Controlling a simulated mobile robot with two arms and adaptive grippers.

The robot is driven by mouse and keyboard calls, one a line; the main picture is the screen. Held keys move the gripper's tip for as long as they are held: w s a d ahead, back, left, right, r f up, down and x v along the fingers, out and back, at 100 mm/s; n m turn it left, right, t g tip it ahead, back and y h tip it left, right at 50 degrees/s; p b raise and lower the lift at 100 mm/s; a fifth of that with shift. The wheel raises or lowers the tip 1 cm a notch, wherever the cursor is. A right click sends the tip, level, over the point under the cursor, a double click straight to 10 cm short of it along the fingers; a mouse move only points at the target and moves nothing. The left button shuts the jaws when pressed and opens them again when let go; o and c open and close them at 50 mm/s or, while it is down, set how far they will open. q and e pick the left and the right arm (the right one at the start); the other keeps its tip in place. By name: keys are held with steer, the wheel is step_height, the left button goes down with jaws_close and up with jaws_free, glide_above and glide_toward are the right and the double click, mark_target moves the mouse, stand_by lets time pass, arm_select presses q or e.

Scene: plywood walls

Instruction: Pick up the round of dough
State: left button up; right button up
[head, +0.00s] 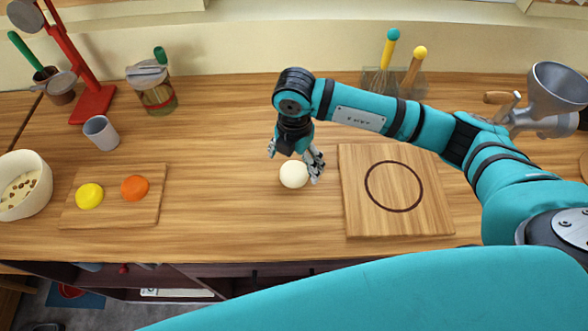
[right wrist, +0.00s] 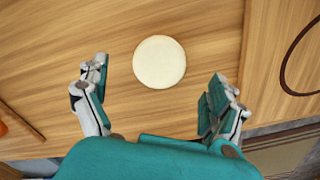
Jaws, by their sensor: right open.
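The round of dough (head: 293,174) is a pale cream ball on the wooden counter, left of the board with a dark ring. In the right wrist view the dough (right wrist: 159,62) lies ahead of the fingertips, between their lines. My right gripper (head: 297,165) is open just above and behind the dough, with its fingers spread to either side. In the right wrist view my right gripper (right wrist: 158,82) is empty, and bare counter shows between the fingers and the dough. My left gripper is not in view.
A wooden board with a dark ring (head: 358,216) lies right of the dough. A smaller board (head: 112,205) at left bears a yellow and an orange disc. A grey cup (head: 101,133), a jar (head: 157,97) and a metal grinder (head: 553,98) stand further off.

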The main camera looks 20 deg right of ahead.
mark_target(294, 174)
steer(key=shift+f+p, duration=0.65)
steer(key=shift+f, duration=1.35)
steer(key=c, duration=1.3)
